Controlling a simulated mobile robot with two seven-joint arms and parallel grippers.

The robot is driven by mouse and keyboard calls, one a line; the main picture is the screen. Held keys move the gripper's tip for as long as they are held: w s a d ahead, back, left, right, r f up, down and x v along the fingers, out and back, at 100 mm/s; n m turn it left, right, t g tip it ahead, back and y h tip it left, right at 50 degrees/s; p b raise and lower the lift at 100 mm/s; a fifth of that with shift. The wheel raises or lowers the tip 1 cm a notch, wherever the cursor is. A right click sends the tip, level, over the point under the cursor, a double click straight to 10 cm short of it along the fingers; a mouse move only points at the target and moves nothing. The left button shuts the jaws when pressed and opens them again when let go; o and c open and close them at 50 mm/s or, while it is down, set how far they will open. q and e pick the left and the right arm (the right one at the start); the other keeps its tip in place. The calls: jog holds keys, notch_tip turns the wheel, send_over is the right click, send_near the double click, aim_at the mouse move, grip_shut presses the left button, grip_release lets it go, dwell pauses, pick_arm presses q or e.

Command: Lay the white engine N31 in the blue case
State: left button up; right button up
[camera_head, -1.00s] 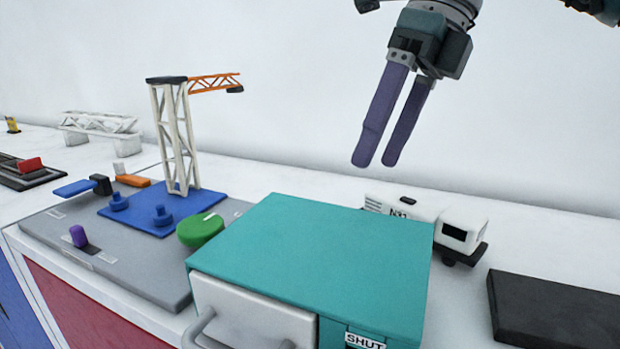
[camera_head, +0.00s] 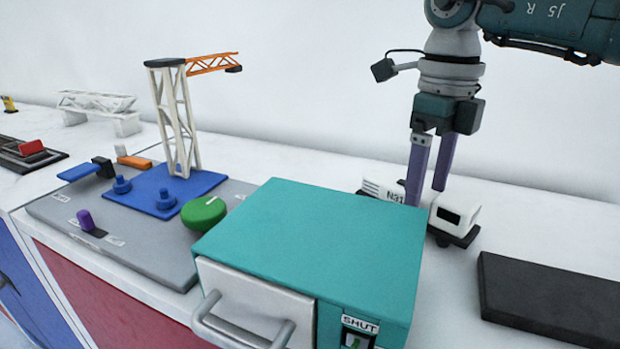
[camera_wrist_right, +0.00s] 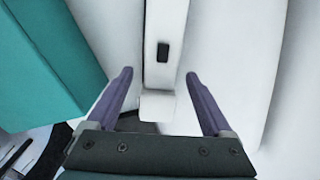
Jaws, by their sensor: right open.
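The white engine N31 (camera_head: 456,212) stands upright on a dark base behind the teal box, which hides part of its near side. My right gripper (camera_head: 425,195) is open and points down at the engine's middle. In the right wrist view the engine (camera_wrist_right: 163,25), with a small black part on top, runs between the two purple fingers (camera_wrist_right: 158,75), with gaps at both sides. No blue case shows clearly; a blue panel (camera_head: 22,300) is on the counter's front at the left edge. My left gripper is not in view.
The teal box (camera_head: 320,235) has a closed drawer (camera_head: 255,300) with a handle and a SHUT label. A black slab (camera_head: 550,298) lies at right. A crane (camera_head: 180,120) rises from a blue plate left, near a green knob (camera_head: 204,213). The counter behind the engine is clear.

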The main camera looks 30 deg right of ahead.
jog(key=shift+f, duration=0.1)
jog(key=shift+c, duration=0.3)
grip_shut()
dwell(0.4)
